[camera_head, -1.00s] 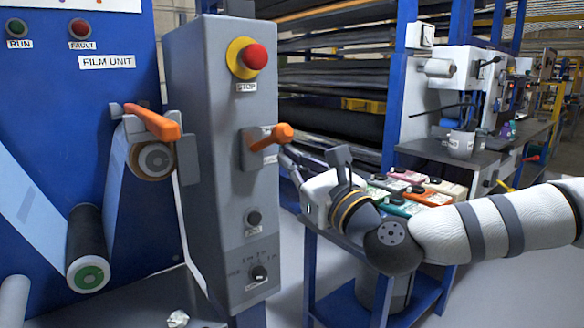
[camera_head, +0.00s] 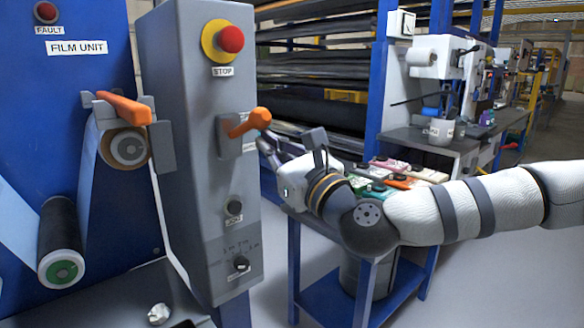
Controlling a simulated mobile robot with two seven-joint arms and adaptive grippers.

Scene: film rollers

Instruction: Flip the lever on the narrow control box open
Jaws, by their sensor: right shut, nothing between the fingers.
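The narrow control box (camera_head: 185,160) is a tall grey cabinet left of centre. Its lever (camera_head: 248,123) has an orange handle on a grey plate and points right, tilted slightly up. Small labels beside the lever are too small to read. My right gripper (camera_head: 263,148) is shut and empty. Its dark fingers point left, just below and right of the lever's tip, with no clear contact visible. The fingertips are small and hard to make out. My left gripper is not in view.
The box also carries a red STOP button (camera_head: 231,39), a black button (camera_head: 234,207) and a selector knob (camera_head: 241,264). The blue film unit (camera_head: 60,110) with an orange bar (camera_head: 124,108) stands at left. Coloured items lie on a blue-framed cart (camera_head: 294,270) behind my right arm.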

